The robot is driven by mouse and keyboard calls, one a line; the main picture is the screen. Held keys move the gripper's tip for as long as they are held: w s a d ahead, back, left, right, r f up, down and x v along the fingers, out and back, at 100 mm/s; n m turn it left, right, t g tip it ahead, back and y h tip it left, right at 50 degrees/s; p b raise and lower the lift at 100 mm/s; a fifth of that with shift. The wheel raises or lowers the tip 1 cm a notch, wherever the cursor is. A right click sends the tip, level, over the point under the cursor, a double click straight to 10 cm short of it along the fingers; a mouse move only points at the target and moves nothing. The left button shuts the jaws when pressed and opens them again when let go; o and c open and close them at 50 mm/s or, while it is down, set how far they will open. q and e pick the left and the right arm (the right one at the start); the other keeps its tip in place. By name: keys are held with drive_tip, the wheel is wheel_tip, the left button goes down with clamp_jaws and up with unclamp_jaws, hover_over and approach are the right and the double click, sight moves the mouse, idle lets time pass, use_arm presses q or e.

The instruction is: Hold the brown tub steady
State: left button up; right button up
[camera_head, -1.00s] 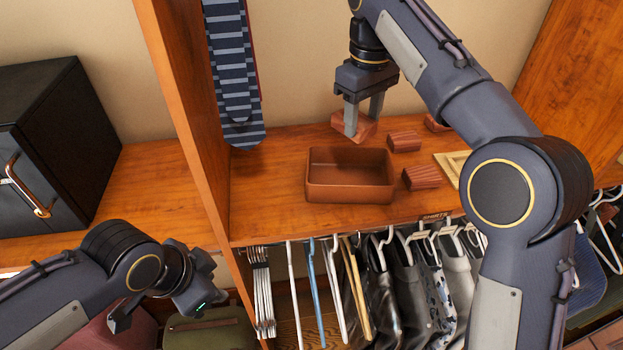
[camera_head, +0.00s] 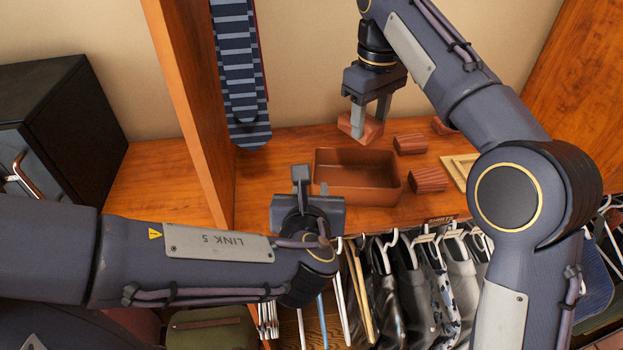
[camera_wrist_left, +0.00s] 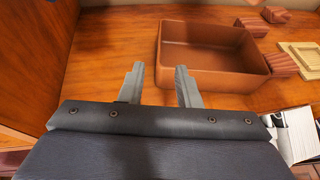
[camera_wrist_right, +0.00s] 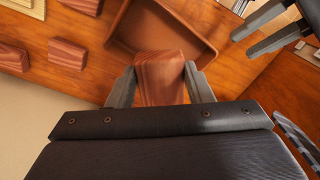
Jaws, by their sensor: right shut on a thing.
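The brown tub (camera_head: 375,192) stands upright on the wooden shelf, and its inside looks empty. It also shows in the left wrist view (camera_wrist_left: 212,77) and the right wrist view (camera_wrist_right: 195,22). My left gripper (camera_head: 303,178) is at the tub's left front side. In the left wrist view its fingers (camera_wrist_left: 155,85) are apart with nothing between them, close to the tub's near left corner; I cannot tell if one touches it. My right gripper (camera_head: 371,120) is shut on a reddish-brown wooden block (camera_wrist_right: 162,77), held behind the tub's far side.
Several similar wooden blocks (camera_head: 429,180) lie right of the tub, beside a pale wooden frame (camera_head: 459,168). Striped ties (camera_head: 240,80) hang by the upright divider at left. Clothes on hangers (camera_head: 410,290) hang below the shelf front.

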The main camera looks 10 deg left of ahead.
sight(313, 171)
use_arm(q)
drive_tip(key=x, duration=1)
drive_tip(key=shift+w+a+f, duration=0.1)
drive_tip(key=shift+w+f, duration=0.05)
drive_tip(key=shift+c, duration=0.3)
clamp_jaws()
